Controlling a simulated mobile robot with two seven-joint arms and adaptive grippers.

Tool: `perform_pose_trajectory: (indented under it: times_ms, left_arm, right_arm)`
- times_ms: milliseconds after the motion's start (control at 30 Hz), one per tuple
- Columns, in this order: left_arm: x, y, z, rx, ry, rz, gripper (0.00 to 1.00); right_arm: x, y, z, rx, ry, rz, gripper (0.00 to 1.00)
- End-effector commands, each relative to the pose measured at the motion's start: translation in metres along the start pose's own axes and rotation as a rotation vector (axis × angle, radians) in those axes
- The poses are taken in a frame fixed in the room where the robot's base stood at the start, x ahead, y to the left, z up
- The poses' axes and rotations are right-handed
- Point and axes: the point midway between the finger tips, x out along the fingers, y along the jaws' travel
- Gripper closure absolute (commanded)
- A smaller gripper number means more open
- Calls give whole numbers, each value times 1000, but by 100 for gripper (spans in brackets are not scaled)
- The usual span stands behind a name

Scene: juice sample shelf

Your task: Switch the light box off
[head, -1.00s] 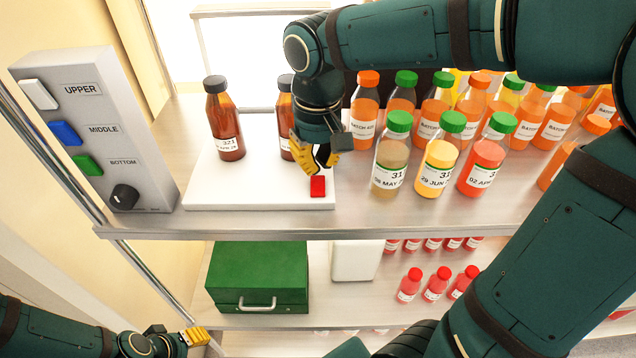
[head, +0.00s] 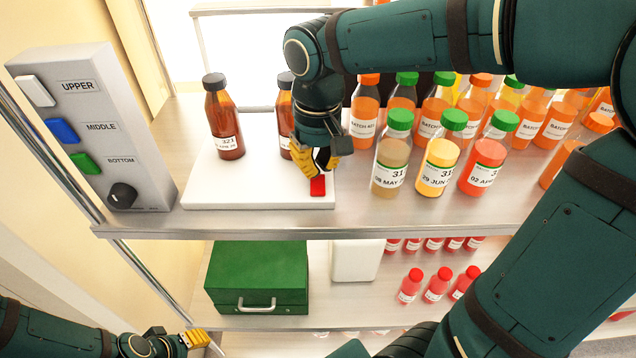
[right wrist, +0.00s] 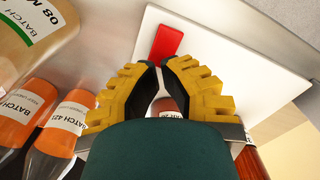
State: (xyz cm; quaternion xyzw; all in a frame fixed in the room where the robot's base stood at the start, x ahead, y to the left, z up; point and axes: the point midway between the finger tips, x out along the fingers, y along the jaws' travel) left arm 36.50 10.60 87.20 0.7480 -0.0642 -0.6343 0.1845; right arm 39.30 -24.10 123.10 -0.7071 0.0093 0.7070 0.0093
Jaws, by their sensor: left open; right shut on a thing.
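The light box (head: 250,188) is a flat white slab on the upper shelf, its top bright white. A red switch (head: 318,186) sits at its front right corner; it also shows in the right wrist view (right wrist: 167,42). My right gripper (head: 322,170) points down at the switch, its yellow fingers drawn close together. In the right wrist view its fingertips (right wrist: 160,64) are at one end of the switch; the contact itself is partly hidden. My left gripper (head: 196,339) is open and low at the left, away from the box.
Two brown bottles (head: 223,125) stand on the light box, one partly behind my right gripper. Several capped juice bottles (head: 437,168) stand close on the right. A grey panel (head: 100,130) with coloured switches and a knob stands left. A green case (head: 258,275) is on the shelf below.

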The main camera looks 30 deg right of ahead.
Motion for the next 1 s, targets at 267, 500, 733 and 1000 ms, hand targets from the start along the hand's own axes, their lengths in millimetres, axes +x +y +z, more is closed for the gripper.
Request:
perform_pose_trajectory:
  times_ms: [267, 500, 733, 1000]
  left_arm:
    - [3, -1, 0, 0, 0, 0, 53]
    - [5, -2, 1, 0, 0, 0, 53]
    - [7, -3, 1, 0, 0, 0, 53]
    - [10, -4, 1, 0, 0, 0, 53]
  right_arm:
    - [4, 0, 0, 0, -1, 0, 100]
    - [8, 0, 0, 0, -1, 0, 100]
    - [11, 0, 0, 0, -1, 0, 100]
    - [14, 0, 0, 0, -1, 0, 100]
